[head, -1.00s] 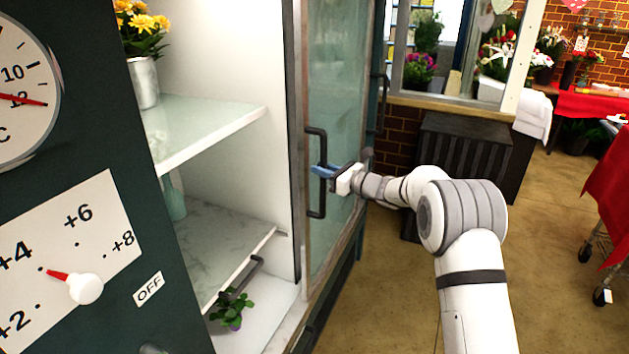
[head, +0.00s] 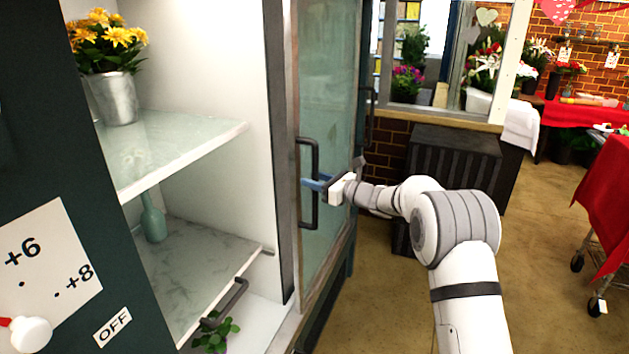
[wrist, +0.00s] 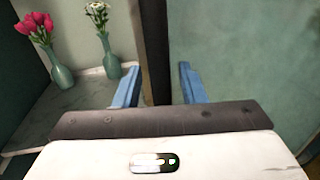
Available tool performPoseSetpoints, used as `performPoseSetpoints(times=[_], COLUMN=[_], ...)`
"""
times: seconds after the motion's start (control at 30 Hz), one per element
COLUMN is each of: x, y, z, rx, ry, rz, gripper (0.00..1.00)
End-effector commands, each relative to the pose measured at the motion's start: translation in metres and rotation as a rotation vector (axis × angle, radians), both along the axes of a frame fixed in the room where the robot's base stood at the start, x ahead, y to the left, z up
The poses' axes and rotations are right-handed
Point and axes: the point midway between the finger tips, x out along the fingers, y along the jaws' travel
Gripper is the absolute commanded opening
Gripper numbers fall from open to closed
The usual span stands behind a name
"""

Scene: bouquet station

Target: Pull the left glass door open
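A glass door (head: 330,80) with a metal frame stands at the middle of the head view, on the right of the open cabinet front. A black upright handle (head: 314,212) is fixed near its left edge. My gripper (head: 314,184), with blue fingers, is at the middle of this handle. In the wrist view my gripper (wrist: 159,87) has its fingers spread apart. A dark upright strip (wrist: 153,45) shows between them, and I cannot tell whether it is handle or frame. Greenish glass fills the right side. Whether the fingers touch the handle is not clear.
Left of the door, shelves (head: 180,145) hold a pot of yellow flowers (head: 108,65) and a vase (head: 153,218). A second dark handle (head: 369,115) shows farther right. A black crate-like box (head: 455,170) stands behind my arm. A red-draped cart (head: 608,200) is at right, with bare floor between.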

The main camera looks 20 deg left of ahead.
Motion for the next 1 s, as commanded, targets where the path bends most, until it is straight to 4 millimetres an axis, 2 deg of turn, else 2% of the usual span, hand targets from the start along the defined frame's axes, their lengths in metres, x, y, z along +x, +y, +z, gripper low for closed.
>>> performPoseSetpoints(times=[0.17, 0.6, 0.73, 1.0], x=[-0.001, -0.019, -0.021, -0.022], y=[-0.004, -0.067, -0.074, -0.074], z=[-0.001, -0.001, -0.001, 0.000], rx=[0.000, 0.000, 0.000, 0.000], ry=[0.001, 0.000, 0.000, 0.000], rz=[-0.001, -0.001, 0.001, 0.001], gripper=[0.37, 0.37, 0.37, 0.37])
